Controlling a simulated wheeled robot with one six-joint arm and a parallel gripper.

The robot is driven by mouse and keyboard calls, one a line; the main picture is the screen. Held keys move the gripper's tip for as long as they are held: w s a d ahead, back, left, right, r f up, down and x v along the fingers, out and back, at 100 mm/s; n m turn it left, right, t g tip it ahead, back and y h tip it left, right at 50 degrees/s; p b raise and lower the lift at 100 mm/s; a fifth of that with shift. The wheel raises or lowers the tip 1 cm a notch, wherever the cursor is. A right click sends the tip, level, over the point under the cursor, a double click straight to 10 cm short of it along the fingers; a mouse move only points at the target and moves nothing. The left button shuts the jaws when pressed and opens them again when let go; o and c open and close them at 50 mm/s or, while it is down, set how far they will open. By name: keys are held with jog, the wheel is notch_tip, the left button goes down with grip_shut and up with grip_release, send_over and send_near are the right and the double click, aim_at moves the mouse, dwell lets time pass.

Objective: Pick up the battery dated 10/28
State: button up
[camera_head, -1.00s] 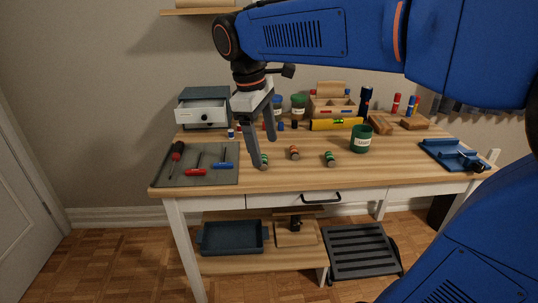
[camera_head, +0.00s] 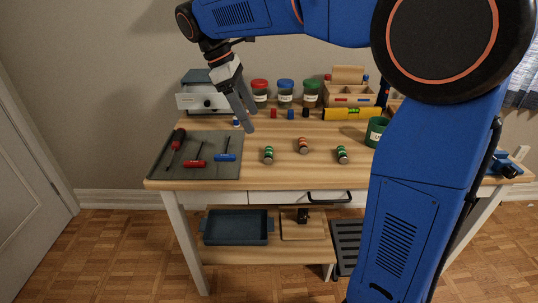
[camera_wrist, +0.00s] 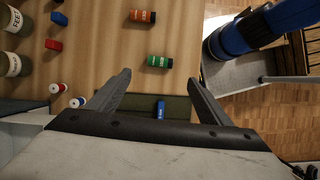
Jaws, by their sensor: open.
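Three batteries lie apart on the desk top in the head view: a green one (camera_head: 268,154) at left, an orange one (camera_head: 303,146) in the middle and another green one (camera_head: 342,154) at right. Their dates are too small to read. My gripper (camera_head: 250,121) is open and empty, above the desk, up and left of the left green battery in the picture. In the wrist view, a green battery (camera_wrist: 158,62) shows just beyond the gap between my fingertips (camera_wrist: 158,77), and the orange battery (camera_wrist: 142,15) is farther up.
A grey mat (camera_head: 165,171) with a red-handled (camera_head: 195,163) and a blue-handled screwdriver (camera_head: 225,157) lies at left. Lidded jars (camera_head: 286,94), a yellow level (camera_head: 352,114) and a drawer box (camera_head: 200,102) line the back. A green cup (camera_head: 375,132) stands at right, partly behind my arm.

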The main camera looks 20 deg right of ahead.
aim_at(268, 151)
jog(key=x, duration=1.2)
jog(key=c, duration=1.2)
